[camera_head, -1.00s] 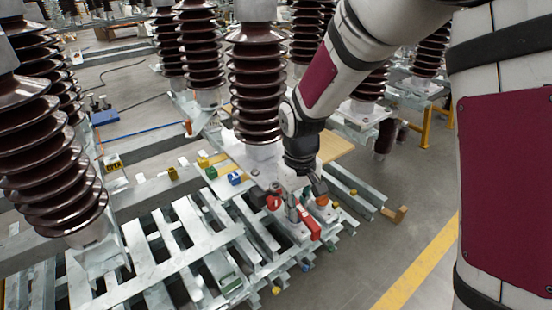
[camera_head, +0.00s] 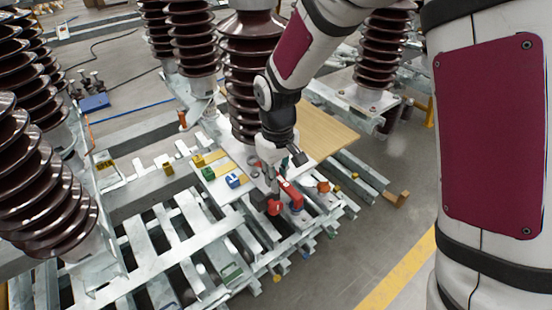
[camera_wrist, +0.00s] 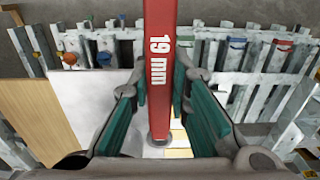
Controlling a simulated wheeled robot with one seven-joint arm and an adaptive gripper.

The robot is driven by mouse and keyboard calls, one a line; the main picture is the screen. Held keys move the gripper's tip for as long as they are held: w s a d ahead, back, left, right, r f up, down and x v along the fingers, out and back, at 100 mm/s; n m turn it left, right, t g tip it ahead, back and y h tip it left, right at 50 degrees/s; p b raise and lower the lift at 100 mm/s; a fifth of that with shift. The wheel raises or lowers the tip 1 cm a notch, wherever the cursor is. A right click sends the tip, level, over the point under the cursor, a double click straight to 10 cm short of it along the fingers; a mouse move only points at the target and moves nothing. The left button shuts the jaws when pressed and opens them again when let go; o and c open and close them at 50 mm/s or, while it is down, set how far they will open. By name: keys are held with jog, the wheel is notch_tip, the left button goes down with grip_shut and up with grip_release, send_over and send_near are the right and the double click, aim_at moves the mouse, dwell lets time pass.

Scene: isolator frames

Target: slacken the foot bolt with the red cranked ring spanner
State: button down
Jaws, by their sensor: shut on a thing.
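The red spanner (camera_wrist: 160,75), marked "19 mm", runs upright through the wrist view between my gripper's teal finger pads. My gripper (camera_wrist: 160,112) is shut on it. A round grey end shows at the spanner's lower tip; I cannot tell whether it sits around a bolt. In the head view my gripper (camera_head: 272,182) is low over the frame's plate by the base of the brown insulator (camera_head: 250,85). The red spanner (camera_head: 291,193) shows just right of the fingers. The foot bolt cannot be made out.
An orange piece (camera_head: 323,186) is close right of the spanner. A red piece (camera_head: 273,207) is below the fingers. A wooden board (camera_head: 325,132) lies behind. Open floor is at right.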

jog(key=shift+w+f, duration=0.15)
jog(key=shift+w, duration=0.3)
jog(key=shift+w+f+b, duration=0.1)
jog(key=shift+f+b, duration=1.05)
jog(key=shift+f, duration=0.65)
jog(key=shift+f+b, duration=0.45)
jog(key=shift+f, duration=0.6)
